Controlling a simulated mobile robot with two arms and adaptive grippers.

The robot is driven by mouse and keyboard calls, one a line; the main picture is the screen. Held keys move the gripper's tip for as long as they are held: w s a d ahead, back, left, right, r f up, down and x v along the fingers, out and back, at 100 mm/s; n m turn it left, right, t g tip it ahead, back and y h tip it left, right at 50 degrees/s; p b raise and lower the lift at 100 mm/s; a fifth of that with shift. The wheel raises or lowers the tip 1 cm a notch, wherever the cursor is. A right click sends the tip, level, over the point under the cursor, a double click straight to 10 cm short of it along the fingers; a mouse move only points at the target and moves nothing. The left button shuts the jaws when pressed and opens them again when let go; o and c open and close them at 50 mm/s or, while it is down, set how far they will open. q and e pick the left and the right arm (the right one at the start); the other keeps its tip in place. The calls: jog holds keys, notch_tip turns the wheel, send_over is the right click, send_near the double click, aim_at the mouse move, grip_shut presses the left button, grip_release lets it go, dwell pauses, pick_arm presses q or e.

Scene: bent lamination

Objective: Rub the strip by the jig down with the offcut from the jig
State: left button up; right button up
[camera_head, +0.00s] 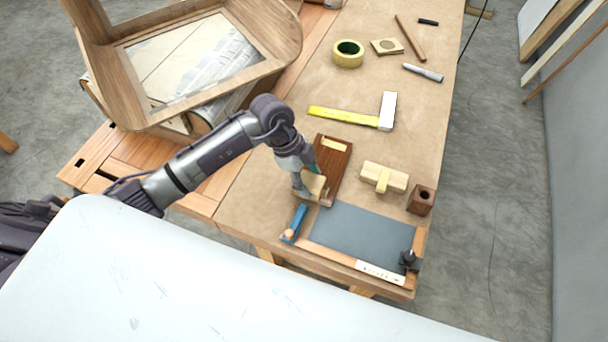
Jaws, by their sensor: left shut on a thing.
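My left gripper (312,190) is at the lower left edge of a reddish-brown board (334,172). It is shut on a small pale wooden piece (314,184), which looks like the offcut; the fingers partly hide it. I cannot tell whether the piece touches the board. A short pale yellow strip (334,144) lies across the board's far end. I cannot tell for sure which of these is the jig. My right gripper is not in view.
A grey sheet (360,235) in a wooden frame lies at the near end, with a blue tool (294,223) at its left. A dark block (420,199), a square (387,110) and a tape roll (348,53) lie around. A curved wooden frame (105,60) stands left.

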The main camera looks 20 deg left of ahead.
pick_arm(q)
jog(key=shift+a, duration=0.1)
dwell(0.3)
jog(key=shift+a, duration=0.75)
jog(key=shift+d+p, duration=0.2)
jog(key=shift+p, duration=0.1)
jog(key=shift+d, duration=0.7)
jog(key=shift+a, duration=0.15)
jog(key=shift+a+p, duration=0.45)
jog(key=shift+a, duration=0.3)
jog(key=shift+d, duration=0.15)
